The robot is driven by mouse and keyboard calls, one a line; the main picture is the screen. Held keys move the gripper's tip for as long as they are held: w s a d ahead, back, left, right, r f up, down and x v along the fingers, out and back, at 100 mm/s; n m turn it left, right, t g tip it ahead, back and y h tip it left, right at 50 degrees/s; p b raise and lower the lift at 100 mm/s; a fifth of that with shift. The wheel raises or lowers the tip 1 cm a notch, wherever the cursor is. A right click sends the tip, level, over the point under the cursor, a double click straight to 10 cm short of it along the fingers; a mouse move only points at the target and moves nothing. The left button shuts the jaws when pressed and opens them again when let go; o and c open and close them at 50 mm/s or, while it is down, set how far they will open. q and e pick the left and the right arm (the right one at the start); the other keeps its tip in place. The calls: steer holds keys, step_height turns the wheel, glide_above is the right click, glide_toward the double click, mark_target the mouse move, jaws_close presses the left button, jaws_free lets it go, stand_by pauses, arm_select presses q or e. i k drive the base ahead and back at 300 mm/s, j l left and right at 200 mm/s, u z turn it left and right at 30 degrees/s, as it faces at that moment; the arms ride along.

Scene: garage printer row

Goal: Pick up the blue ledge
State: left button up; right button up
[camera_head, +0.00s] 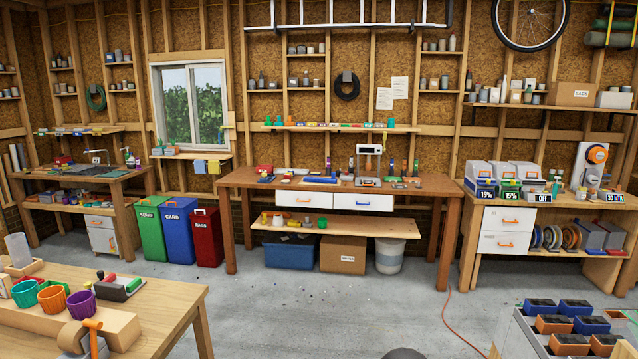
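A flat blue piece (320,179) lies on the top of the middle wooden workbench (237,180), left of a small white-and-grey machine (369,165). It may be the blue ledge, but it is too small and far off to be sure. A smaller blue item (266,180) lies further left on the same bench, by a red one (264,170). Neither of my grippers is in view.
A near table (170,300) holding colored cups stands at the front left. A box of blue and orange blocks (520,340) is at the front right. Bins (178,234) stand left of the bench. A red cord (445,318) crosses the mostly open floor.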

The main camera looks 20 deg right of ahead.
mark_target(320, 180)
steer(key=i+l, duration=0.45)
steer(key=i+l+z, duration=0.15)
steer(key=i+l, duration=0.75)
steer(key=i+l+z, duration=0.1)
steer(key=i+l, duration=0.3)
steer(key=i, duration=0.2)
steer(key=i+l+z, duration=0.1)
steer(key=i+l, duration=0.25)
steer(key=i, duration=0.15)
steer(key=i+l, duration=0.35)
steer(key=i, duration=0.15)
steer(key=i+l+z, duration=0.15)
steer(key=i+l, duration=0.15)
steer(key=i, duration=0.25)
steer(key=i+j+z, duration=0.1)
steer(key=i+j, duration=0.2)
steer(key=i, duration=0.2)
steer(key=i+j+z, duration=0.1)
steer(key=i+j, duration=0.25)
steer(key=i, duration=0.15)
steer(key=i+j+z, duration=0.1)
steer(key=i+j, duration=0.25)
steer(key=i, duration=0.15)
